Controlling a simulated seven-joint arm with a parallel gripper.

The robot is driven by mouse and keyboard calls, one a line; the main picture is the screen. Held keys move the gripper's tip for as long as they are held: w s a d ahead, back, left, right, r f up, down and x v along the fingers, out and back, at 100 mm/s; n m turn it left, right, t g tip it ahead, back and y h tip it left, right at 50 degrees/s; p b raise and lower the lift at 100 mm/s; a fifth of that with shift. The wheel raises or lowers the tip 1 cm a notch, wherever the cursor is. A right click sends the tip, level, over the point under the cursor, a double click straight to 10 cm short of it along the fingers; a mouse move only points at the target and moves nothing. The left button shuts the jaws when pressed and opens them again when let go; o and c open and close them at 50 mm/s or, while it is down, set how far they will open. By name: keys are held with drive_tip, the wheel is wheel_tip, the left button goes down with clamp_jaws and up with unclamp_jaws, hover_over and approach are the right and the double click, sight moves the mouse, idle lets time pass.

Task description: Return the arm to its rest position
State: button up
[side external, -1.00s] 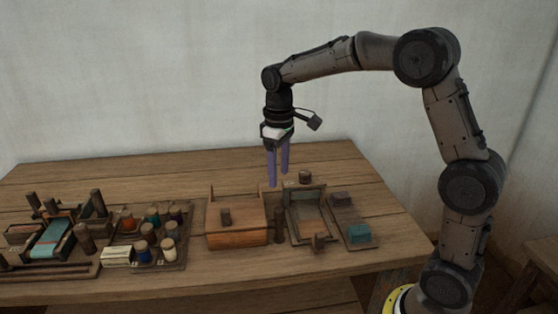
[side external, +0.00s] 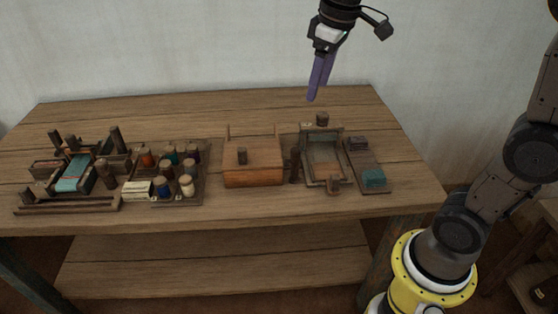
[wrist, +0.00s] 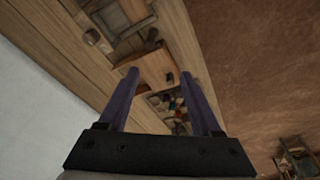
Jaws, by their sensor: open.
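My gripper (side external: 314,94) hangs in the air above the back right part of the wooden table (side external: 215,115), tilted slightly, with its two purple fingers pointing down. In the wrist view, the fingers of my gripper (wrist: 160,75) stand apart with nothing between them. The fingertips are clear of everything on the table. Most of my arm is cut off by the top and right edges of the side view.
On the table, from left, are a small loom (side external: 75,172), a rack of coloured spools (side external: 150,197), an orange-brown wooden box (side external: 253,176), an open tray (side external: 325,172) and a narrow board with a teal block (side external: 373,178). A plain wall (side external: 150,50) stands behind.

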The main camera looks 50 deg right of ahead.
drive_tip(key=s+a+t, duration=0.2)
drive_tip(key=s, duration=0.9)
drive_tip(key=s+f+m+t, duration=0.1)
drive_tip(key=s+f+m, duration=0.1)
drive_tip(key=s+f, duration=0.4)
drive_tip(key=shift+s+a+f, duration=0.25)
drive_tip(key=shift+f, duration=0.15)
